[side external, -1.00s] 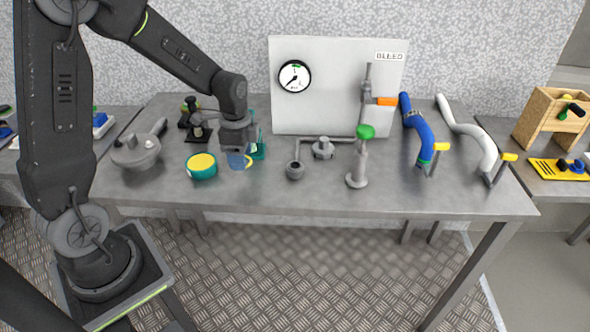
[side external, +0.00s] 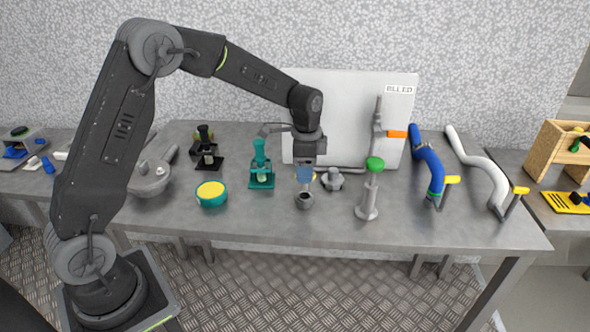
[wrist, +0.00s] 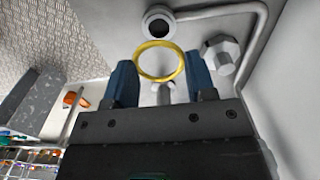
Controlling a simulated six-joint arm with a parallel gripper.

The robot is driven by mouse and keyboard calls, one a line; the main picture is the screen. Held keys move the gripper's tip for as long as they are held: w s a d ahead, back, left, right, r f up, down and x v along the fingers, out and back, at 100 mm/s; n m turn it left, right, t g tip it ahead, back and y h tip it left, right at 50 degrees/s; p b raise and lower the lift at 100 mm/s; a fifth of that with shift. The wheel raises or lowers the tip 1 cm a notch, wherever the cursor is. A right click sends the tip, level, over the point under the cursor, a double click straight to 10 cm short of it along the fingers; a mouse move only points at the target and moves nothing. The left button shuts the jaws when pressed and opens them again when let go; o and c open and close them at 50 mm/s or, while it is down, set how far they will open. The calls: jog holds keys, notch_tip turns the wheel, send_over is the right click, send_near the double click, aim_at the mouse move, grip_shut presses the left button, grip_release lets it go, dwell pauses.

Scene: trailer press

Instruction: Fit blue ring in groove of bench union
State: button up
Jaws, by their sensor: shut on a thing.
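The bench union is a grey round fitting with a dark open bore (side external: 304,201), at the end of a grey pipe on the bench. It also shows at the top of the wrist view (wrist: 159,14). My gripper (side external: 305,180) points down just above the union, its blue fingers shut on a thin ring (wrist: 136,60). The ring looks yellow, not blue, in the wrist view. It is apart from the union as far as I can tell, and the union's groove is too small to make out.
A grey hex nut fitting (side external: 332,180) sits right of the union. A green-topped pump post (side external: 368,195) stands further right, before the white gauge panel (side external: 345,100). A teal stand (side external: 262,172) and a teal-yellow tin (side external: 212,195) are left. The bench front is clear.

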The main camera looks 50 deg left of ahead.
aim_at(305, 195)
jog(key=shift+f, duration=0.1)
jog(key=shift+f, duration=3.05)
jog(key=shift+f, duration=0.3)
jog(key=o, duration=0.9)
jog(key=shift+r, duration=0.1)
